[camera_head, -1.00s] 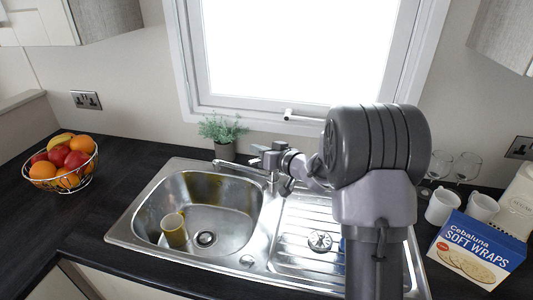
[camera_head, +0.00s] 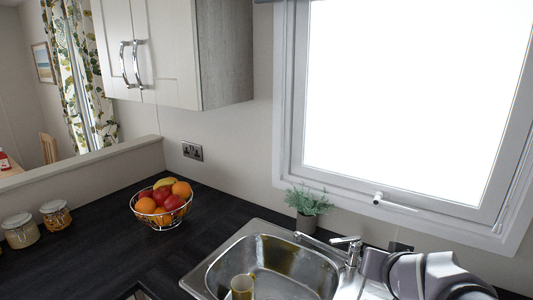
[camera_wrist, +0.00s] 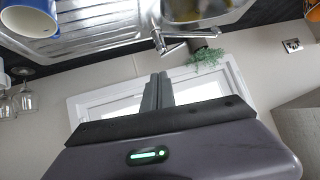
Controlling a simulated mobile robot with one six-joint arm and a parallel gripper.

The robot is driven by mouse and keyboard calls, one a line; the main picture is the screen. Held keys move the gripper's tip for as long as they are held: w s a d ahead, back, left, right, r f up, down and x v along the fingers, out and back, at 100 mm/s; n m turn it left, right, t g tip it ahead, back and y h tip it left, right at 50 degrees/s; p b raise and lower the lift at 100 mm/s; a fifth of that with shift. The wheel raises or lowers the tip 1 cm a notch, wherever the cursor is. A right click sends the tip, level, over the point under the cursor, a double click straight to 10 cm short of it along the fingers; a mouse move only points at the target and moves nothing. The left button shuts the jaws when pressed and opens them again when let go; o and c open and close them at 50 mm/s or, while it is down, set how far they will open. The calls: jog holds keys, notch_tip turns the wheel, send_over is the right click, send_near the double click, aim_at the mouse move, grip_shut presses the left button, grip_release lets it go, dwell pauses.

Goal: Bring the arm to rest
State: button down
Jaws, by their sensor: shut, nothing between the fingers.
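My gripper (camera_wrist: 157,92) shows in the wrist view with its two dark fingers together and nothing between them. The fingers stand out in front of the window, clear of any object. In the head view, part of my arm (camera_head: 430,275) shows at the lower right, in front of the right side of the sink. I cannot make out the fingertips there.
The sink (camera_head: 222,262) holds a yellowish mug (camera_head: 242,287); its tap (camera_head: 345,245) and a potted plant (camera_head: 307,203) stand behind. A fruit bowl (camera_head: 162,205) and jars (camera_head: 20,232) are left. A blue mug (camera_wrist: 30,20) and wine glasses (camera_wrist: 22,102) show in the wrist view.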

jog(key=s+a+f+g+y, duration=0.2)
jog(key=s+a, duration=0.4)
jog(key=s, duration=0.3)
jog(key=s+a+f+g+y, duration=0.1)
jog(key=s+a+g+y, duration=0.1)
jog(key=s+a, duration=0.5)
jog(key=s, duration=0.2)
jog(key=shift+s+a+f+y, duration=0.3)
jog(key=shift+s+f, duration=0.05)
